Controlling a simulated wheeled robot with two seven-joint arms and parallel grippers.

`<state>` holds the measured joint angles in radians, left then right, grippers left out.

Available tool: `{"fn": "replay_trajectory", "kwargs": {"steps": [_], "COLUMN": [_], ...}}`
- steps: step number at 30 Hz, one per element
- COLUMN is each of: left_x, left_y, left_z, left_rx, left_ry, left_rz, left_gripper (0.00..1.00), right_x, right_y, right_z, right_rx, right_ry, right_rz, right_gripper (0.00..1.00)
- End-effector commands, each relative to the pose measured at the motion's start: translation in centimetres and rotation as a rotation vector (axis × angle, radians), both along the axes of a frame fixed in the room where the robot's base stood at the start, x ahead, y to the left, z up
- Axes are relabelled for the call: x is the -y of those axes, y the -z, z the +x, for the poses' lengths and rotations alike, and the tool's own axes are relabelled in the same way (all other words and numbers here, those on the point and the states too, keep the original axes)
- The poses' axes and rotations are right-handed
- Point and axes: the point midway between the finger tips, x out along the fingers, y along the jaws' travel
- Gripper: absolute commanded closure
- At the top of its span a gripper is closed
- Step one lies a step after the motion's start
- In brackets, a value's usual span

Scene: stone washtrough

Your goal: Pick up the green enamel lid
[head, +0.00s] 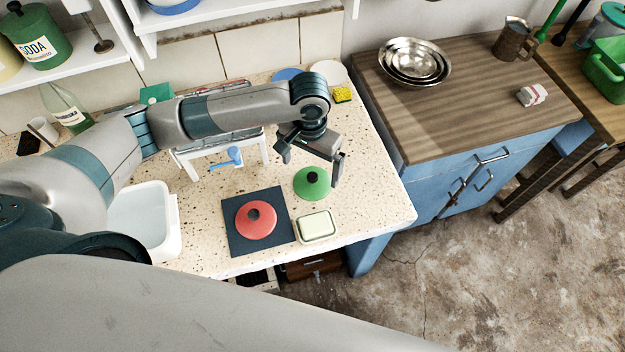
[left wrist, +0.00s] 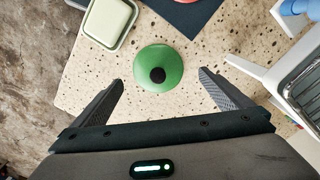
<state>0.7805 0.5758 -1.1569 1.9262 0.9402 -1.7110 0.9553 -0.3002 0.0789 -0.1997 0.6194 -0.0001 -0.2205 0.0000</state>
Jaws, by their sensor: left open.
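The green enamel lid (head: 312,184) lies on the speckled stone counter, with its dark round knob facing up. It also shows in the left wrist view (left wrist: 160,60), just ahead of the two fingers and between their lines. My left gripper (head: 312,168) is open and empty above the lid, with one finger on each side of it. In the left wrist view the fingers (left wrist: 160,85) stand apart and do not touch the lid. My right gripper is not in view.
A red lid (head: 256,219) lies on a dark mat (head: 234,237) left of the green lid. A green-rimmed soap dish (head: 317,227) sits close in front of it. A white rack (head: 190,165) and white basin (head: 170,222) stand further left. The counter's right edge is near.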

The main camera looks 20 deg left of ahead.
Motion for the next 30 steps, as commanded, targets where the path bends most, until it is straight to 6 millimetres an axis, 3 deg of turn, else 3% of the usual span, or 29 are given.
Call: {"fn": "replay_trajectory", "kwargs": {"steps": [7, 13, 28, 30], "left_x": [0.5, 0.5, 0.5, 0.5], "left_y": [2.4, 4.6, 4.8, 4.8], "left_z": [0.1, 0.1, 0.2, 0.2], "left_rx": [-0.003, -0.002, 0.0, 0.0], "left_ry": [0.0, 0.0, 0.001, 0.001], "left_rz": [0.003, 0.001, 0.001, 0.001], "left_gripper": [0.02, 0.02, 0.02, 0.16], "right_x": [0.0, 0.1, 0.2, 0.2], "right_y": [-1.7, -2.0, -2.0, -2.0], "right_z": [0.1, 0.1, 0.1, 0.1], "right_rx": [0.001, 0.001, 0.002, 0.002], "right_ry": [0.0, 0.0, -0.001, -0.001], "right_rz": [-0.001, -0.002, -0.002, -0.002], "right_gripper": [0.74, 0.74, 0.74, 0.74]}}
